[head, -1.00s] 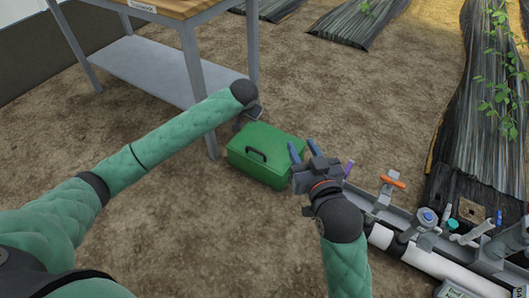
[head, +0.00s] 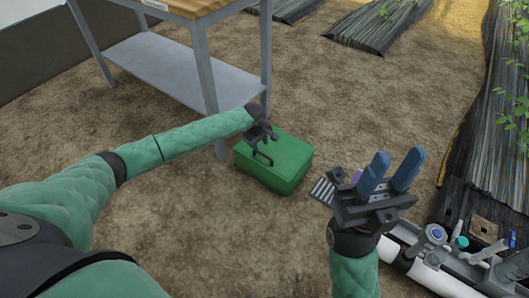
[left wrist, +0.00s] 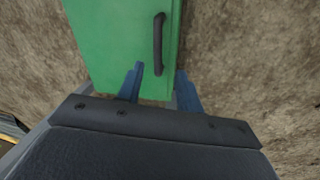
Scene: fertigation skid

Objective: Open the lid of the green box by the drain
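The green box (head: 285,155) sits on the soil with its lid down. Its dark handle (head: 263,159) also shows upright in the left wrist view (left wrist: 158,45). My right gripper (head: 391,170) is open and empty, right of the box. A striped grate (head: 323,190), perhaps the drain, lies between the box and my right gripper.
A metal table (head: 165,65) with a lower shelf stands behind the box, one leg close to it. Grey channel and white pipe fittings (head: 425,270) lie at the lower right. Black mulch strips (head: 490,110) run along the right. Bare soil lies in front of the box.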

